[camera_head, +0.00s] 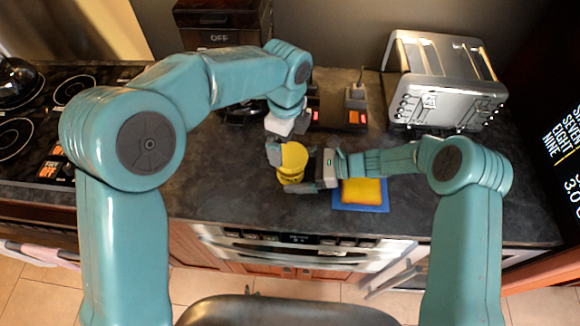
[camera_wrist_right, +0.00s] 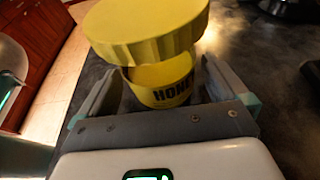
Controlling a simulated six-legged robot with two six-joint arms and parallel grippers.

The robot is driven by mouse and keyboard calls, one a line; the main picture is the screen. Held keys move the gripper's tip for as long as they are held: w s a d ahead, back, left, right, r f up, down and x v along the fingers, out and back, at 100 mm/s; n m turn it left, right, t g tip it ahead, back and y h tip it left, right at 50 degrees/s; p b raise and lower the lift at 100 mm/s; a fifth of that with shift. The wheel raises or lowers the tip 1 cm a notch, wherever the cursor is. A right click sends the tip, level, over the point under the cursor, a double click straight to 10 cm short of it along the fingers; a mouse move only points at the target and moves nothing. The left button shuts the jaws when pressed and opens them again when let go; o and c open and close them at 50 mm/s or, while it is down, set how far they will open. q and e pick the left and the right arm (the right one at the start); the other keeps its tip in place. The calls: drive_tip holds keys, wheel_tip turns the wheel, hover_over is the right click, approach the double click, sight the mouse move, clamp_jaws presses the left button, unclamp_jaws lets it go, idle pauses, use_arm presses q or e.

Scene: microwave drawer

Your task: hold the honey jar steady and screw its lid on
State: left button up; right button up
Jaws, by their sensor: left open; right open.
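The yellow honey jar (camera_head: 290,178) stands on the dark counter, and its HONEY label shows in the right wrist view (camera_wrist_right: 172,92). The yellow lid (camera_head: 294,155) is over the jar's top. In the right wrist view the lid (camera_wrist_right: 148,28) looks tilted, with a gap between it and the jar's rim; I cannot tell whether they touch. My left gripper (camera_head: 286,140) is open at the lid, with one dark finger at its left side. My right gripper (camera_head: 304,170) is open, with its fingers on either side of the jar; contact is not clear.
A yellow sponge (camera_head: 361,191) on a blue cloth (camera_head: 361,208) lies right of the jar, under my right arm. A silver toaster (camera_head: 440,85) stands at the back right. A stove (camera_head: 35,125) is at the left. The counter's front edge is close to the jar.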

drive_tip(key=v, duration=1.1)
drive_tip(key=shift+d, duration=0.1)
drive_tip(key=shift+s, duration=0.1)
